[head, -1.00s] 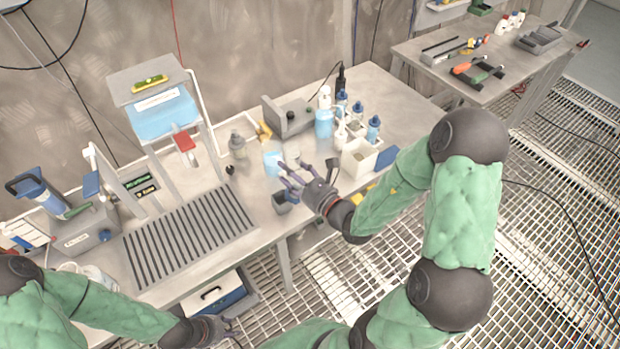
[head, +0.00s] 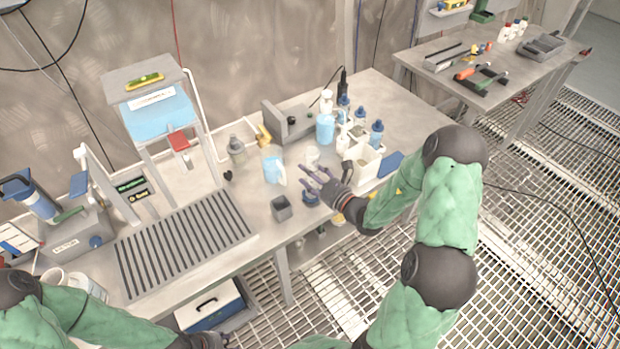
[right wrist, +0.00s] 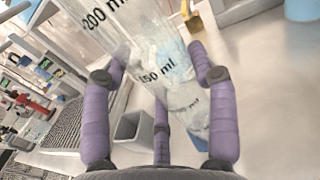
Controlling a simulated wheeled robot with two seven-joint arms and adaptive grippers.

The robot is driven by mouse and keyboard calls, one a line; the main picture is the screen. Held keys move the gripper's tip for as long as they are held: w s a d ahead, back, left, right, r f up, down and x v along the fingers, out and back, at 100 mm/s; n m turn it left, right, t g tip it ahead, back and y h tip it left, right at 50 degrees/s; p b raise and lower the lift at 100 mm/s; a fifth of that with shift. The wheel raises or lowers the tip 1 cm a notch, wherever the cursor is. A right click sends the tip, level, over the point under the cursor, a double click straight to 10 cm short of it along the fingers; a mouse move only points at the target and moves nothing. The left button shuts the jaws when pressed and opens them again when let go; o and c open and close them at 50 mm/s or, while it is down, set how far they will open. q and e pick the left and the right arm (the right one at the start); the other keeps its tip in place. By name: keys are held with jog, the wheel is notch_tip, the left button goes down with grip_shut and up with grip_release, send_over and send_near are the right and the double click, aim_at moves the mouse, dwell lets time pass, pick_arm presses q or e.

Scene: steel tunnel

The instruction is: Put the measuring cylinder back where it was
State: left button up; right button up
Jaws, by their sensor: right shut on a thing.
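The measuring cylinder (right wrist: 150,72) is clear with dark volume marks. It fills the middle of the right wrist view, between the purple fingers of my right gripper (right wrist: 160,62). In the head view my right gripper (head: 312,177) is shut on it over the front part of the bench. There the cylinder is hard to make out; a blue piece just under the fingers (head: 310,198) may be its foot. I cannot tell whether it touches the bench. My left gripper (head: 212,341) is at the bottom edge, partly cut off, and its fingers are unclear.
A small grey open box (head: 281,209) stands left of the right gripper, and a light blue beaker (head: 272,171) behind it. A white bin (head: 364,165) and several bottles (head: 343,132) stand to the right.

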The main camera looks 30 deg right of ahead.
jog(key=shift+f, duration=0.55)
pick_arm(q)
jog(key=shift+f, duration=0.25)
pick_arm(e)
jog(key=shift+r, duration=0.1)
pick_arm(q)
jog(key=shift+f, duration=0.1)
pick_arm(e)
jog(key=o, duration=1.2)
jog(key=shift+o, duration=0.2)
